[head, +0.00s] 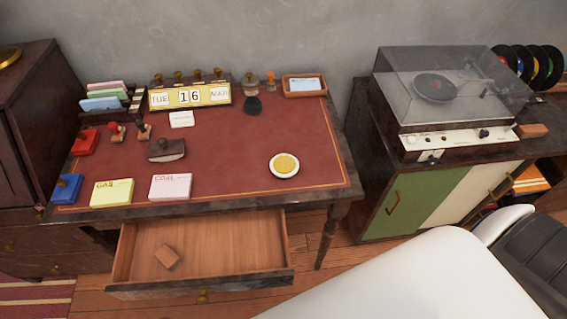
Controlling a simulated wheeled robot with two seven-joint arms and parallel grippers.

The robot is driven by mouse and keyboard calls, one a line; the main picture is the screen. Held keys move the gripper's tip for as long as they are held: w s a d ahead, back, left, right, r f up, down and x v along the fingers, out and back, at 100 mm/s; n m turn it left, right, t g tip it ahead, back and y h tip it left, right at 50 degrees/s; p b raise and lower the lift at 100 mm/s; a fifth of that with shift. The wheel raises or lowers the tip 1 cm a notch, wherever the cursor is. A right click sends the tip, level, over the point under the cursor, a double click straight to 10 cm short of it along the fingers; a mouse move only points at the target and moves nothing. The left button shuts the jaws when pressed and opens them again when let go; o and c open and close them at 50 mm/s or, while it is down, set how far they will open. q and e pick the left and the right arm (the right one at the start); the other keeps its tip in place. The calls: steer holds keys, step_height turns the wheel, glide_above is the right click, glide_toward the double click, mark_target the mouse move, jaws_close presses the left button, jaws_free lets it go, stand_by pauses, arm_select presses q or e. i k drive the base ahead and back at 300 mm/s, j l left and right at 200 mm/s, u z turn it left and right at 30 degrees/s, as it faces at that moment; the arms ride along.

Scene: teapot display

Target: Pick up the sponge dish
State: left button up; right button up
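The sponge dish (284,173) is a small round white dish with a yellow sponge (286,163) in it. In the head view it sits on the right part of the desk's red leather top, towards the front edge. Nothing touches or covers it. Neither of my grippers is in view, so I cannot see their positions or whether they hold anything.
The desk (225,150) has an open drawer (205,255) with a small wooden block (167,257). Paper pads (170,187), a rocker blotter (166,150), stamps and a calendar (190,97) stand left and back. A turntable cabinet (450,175) stands right. The leather around the dish is clear.

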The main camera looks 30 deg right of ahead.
mark_target(282, 165)
steer(key=k+l+z, duration=0.95)
steer(key=l+z, duration=0.15)
